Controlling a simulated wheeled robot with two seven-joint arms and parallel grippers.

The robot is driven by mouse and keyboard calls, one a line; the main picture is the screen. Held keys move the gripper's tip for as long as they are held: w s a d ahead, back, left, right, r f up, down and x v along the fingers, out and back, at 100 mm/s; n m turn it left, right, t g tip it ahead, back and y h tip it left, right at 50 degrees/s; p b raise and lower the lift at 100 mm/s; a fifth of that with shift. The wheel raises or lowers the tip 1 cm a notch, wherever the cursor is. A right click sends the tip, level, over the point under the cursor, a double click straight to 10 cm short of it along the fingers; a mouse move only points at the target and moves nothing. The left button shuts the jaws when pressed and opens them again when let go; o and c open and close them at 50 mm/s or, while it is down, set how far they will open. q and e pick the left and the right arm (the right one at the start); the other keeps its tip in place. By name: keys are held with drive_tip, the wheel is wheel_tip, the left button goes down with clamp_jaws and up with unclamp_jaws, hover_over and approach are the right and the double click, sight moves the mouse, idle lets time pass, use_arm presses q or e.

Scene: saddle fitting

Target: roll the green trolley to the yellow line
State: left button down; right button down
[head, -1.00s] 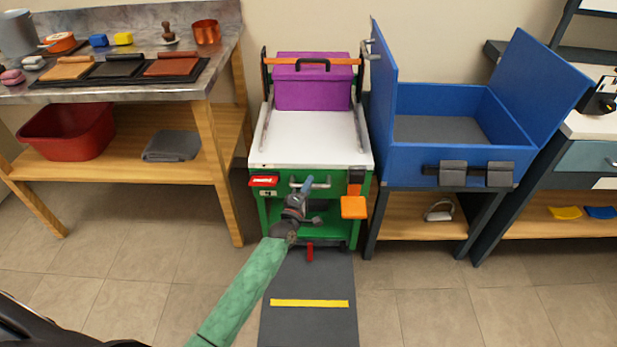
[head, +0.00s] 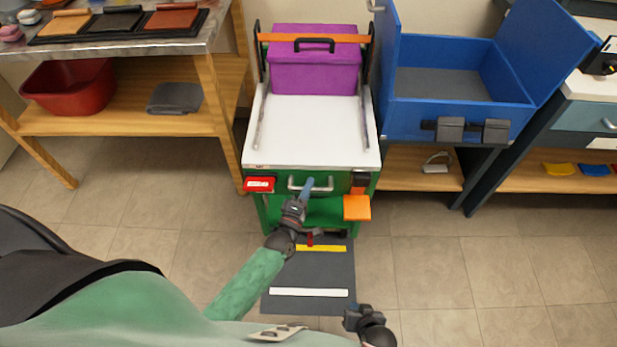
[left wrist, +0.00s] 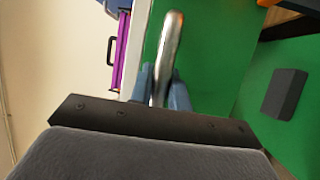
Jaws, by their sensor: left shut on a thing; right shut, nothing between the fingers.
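The green trolley (head: 336,215) has a white top, and a purple box (head: 285,75) stands on it behind an orange strap. My left gripper (head: 308,186) is shut on the silver handle (head: 325,184) on the trolley's front. In the left wrist view the handle (left wrist: 170,50) lies between the blue fingers (left wrist: 160,88). The yellow line (head: 335,248) crosses the dark mat (head: 310,271) at the trolley's foot. A red pointer (head: 310,239) under the trolley's front overlaps the line in the picture. My right gripper (head: 364,318) is shut and empty, low over the floor, apart from the trolley.
A white line (head: 309,292) crosses the mat nearer to me. A wooden bench (head: 205,115) stands left of the trolley. An open blue box (head: 440,118) on a dark stand is close on the right.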

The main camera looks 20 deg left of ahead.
use_arm(q)
drive_tip(key=shift+s, duration=0.2)
use_arm(e)
drive_tip(key=shift+r, duration=0.2)
use_arm(q)
drive_tip(key=c, duration=1.3)
unclamp_jaws()
use_arm(e)
drive_tip(key=shift+a, duration=0.1)
use_arm(q)
drive_tip(key=shift+b+v, duration=0.4)
drive_tip(key=shift+v, duration=3.55)
use_arm(e)
drive_tip(key=shift+s+f, duration=0.2)
drive_tip(key=shift+f, duration=1.5)
